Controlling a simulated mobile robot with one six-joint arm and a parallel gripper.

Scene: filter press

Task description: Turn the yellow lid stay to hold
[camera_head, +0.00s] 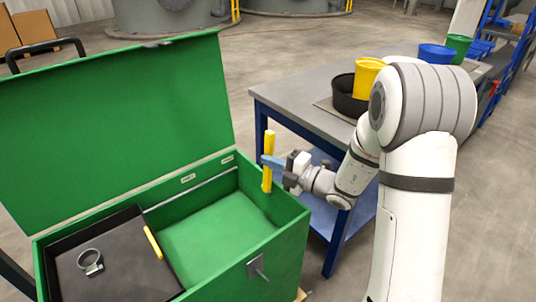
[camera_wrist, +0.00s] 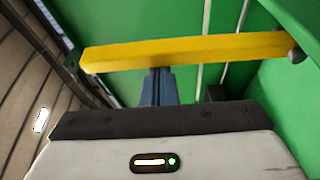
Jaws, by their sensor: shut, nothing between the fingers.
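The yellow lid stay (camera_head: 267,162) is a bar standing nearly upright at the right end of the green box (camera_head: 285,240). In the wrist view the stay (camera_wrist: 200,50) crosses the picture, with a grey pivot (camera_wrist: 296,55) at its right end. The green lid (camera_head: 115,115) is open and tilted back. My gripper (camera_head: 268,160) is at the stay's mid-height, fingers together and empty. In the wrist view its blue-grey fingers (camera_wrist: 157,85) meet the bar's lower edge; I cannot tell whether they touch it.
A black tray (camera_head: 110,285) inside the box's left part holds a grey ring clamp (camera_head: 90,262) and has a yellow handle (camera_head: 153,242). A latch (camera_head: 257,268) is on the front wall. A workbench (camera_head: 300,110) with yellow, blue and black containers stands behind my arm.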

